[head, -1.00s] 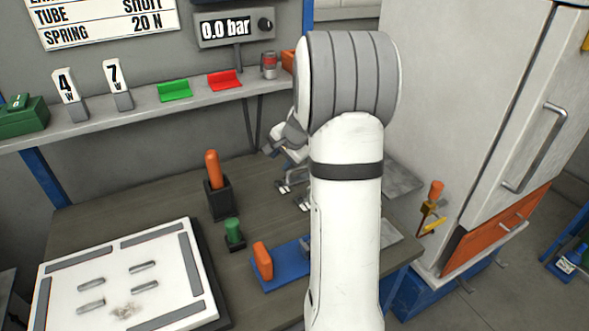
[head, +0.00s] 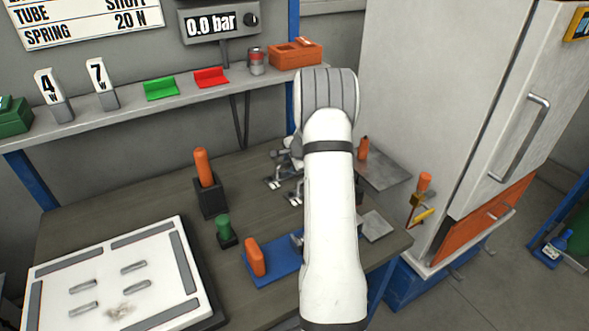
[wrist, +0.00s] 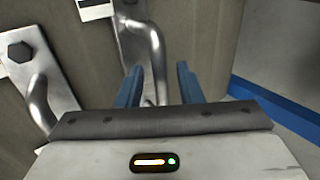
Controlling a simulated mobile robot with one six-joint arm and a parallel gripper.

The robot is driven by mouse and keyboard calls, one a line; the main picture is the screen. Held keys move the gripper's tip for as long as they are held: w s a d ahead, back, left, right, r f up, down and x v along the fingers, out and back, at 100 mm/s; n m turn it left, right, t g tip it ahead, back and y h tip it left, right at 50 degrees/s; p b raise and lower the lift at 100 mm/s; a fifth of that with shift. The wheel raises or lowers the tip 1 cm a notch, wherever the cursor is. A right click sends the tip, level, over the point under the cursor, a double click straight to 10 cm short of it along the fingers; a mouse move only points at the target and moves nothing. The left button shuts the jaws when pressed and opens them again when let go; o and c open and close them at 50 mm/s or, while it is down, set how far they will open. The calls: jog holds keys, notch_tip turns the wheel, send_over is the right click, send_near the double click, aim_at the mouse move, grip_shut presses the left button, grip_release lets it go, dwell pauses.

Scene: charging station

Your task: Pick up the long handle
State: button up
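A tall orange handle (head: 203,166) stands upright in a black holder (head: 212,201) on the workbench, left of my arm. It looks like the longest handle here. A shorter orange handle (head: 254,257) stands on a blue plate (head: 280,264) nearer the front. In the head view my arm hides my gripper. In the wrist view my gripper (wrist: 159,70) is open, with two blue fingers apart. A bent metal bar (wrist: 148,48) shows between and beyond the fingers; I cannot tell if they touch it. A second metal bar (wrist: 42,75) with a bolt is at left.
A white board (head: 115,281) with metal handles lies front left. A green knob (head: 224,228) stands beside the black holder. Metal clamps (head: 275,182) are close to my arm. A shelf (head: 130,110) runs along the wall behind. A grey cabinet (head: 440,90) stands at right.

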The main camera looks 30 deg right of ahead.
jog(key=shift+w+f, duration=0.15)
jog(key=shift+f, duration=0.15)
grip_shut()
dwell(0.3)
